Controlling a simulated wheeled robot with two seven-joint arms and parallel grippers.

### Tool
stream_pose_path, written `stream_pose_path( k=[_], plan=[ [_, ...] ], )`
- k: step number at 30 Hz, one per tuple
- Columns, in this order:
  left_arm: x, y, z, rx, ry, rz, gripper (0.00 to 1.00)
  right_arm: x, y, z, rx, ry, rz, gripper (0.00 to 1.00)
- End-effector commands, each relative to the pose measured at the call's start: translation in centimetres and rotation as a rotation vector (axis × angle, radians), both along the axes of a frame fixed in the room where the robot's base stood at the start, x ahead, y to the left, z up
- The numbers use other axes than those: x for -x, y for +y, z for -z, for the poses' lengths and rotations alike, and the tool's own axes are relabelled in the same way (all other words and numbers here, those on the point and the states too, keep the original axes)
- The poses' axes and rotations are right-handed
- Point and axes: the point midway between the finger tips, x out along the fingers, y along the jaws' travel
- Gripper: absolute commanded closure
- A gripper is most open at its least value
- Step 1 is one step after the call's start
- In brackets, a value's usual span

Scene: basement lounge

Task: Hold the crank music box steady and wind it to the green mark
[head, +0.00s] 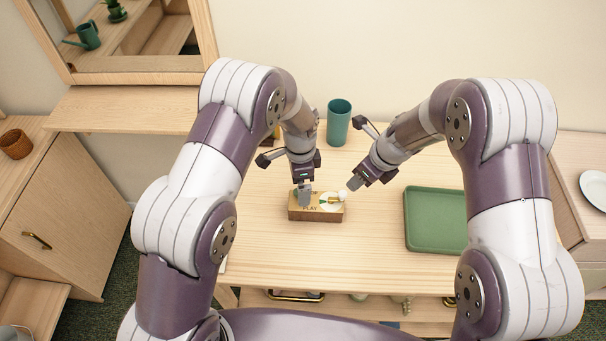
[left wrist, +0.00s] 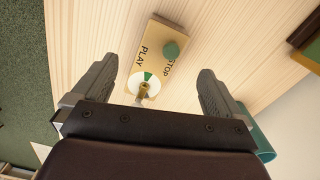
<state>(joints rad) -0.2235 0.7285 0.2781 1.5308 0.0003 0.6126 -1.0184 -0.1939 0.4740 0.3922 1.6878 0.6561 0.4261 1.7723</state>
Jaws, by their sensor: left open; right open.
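The music box (head: 318,214) is a small wooden block on the table, lettered PLAY on top. A brass crank part (left wrist: 144,91) sits at the dial; a pale knob (head: 343,195) shows at the box's right end. My left gripper (head: 304,194) is open above the box's left part and hides some of it; its fingers (left wrist: 156,72) look apart from the box. My right gripper (head: 356,183) is open, close to the knob; contact is unclear.
A teal cup (head: 339,121) stands behind the box, between my arms. A green tray (head: 434,242) lies to the right on the table. The table front (head: 330,262) is clear. Cabinets stand at both sides, and a shelf under the table holds several small things.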

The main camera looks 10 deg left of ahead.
Motion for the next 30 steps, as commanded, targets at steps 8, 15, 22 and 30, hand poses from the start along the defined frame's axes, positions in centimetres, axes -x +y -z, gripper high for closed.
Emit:
stream_pose_path(
  k=[8, 15, 22, 30],
  plan=[
    [-0.6, -0.1, 0.5, 0.004, -0.004, 0.235, 0.00, 0.0, 0.0, 0.0, 0.000, 0.000, -0.001, 0.57],
    [-0.6, 0.0, 6.2, 0.003, -0.003, 0.233, 0.00, 0.0, 0.0, -0.1, 0.000, -0.001, -0.002, 0.57],
    [-0.6, 0.0, 10.6, 0.003, -0.006, 0.231, 0.00, 0.0, 0.0, -0.1, 0.000, -0.001, -0.002, 0.57],
    [-0.6, 0.0, 11.9, 0.004, -0.008, 0.231, 0.00, 0.0, 0.0, -0.1, 0.000, -0.001, -0.002, 0.57]
  ],
)
